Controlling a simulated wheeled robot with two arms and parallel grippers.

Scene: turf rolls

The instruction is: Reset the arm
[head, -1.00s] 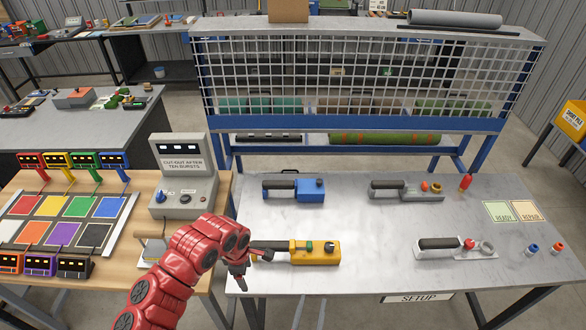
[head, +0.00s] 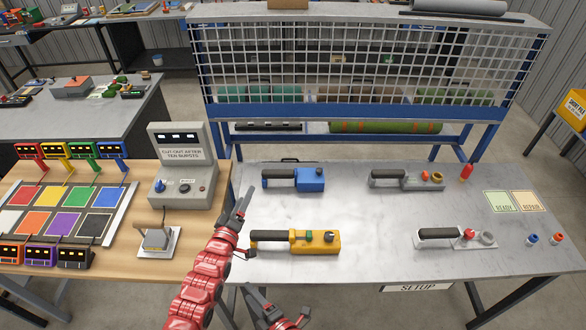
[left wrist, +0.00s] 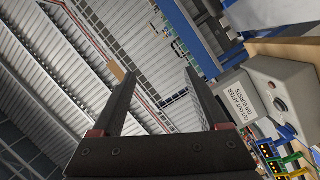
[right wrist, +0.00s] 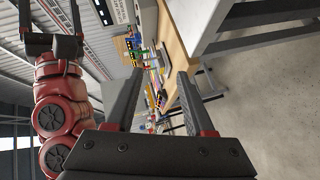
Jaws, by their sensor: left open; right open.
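My left gripper (head: 240,206) is raised at the left edge of the metal table, between the grey control box and the yellow-bodied tool. Its fingers point up and away, and in the left wrist view (left wrist: 156,85) they stand apart with nothing between them. My right gripper (head: 256,292) is low, in front of the metal table's front edge. In the right wrist view (right wrist: 158,88) its fingers are apart and empty. My red left arm (head: 208,280) comes up from the bottom. Part of a red arm of mine also shows at the left of the right wrist view.
The metal table (head: 350,215) holds a yellow tool (head: 316,242), a blue tool (head: 309,180) and two grey tools. A control box (head: 182,180) and a small grey device on a plate (head: 156,241) sit on the wooden table. A mesh-fronted rack (head: 365,112) stands behind.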

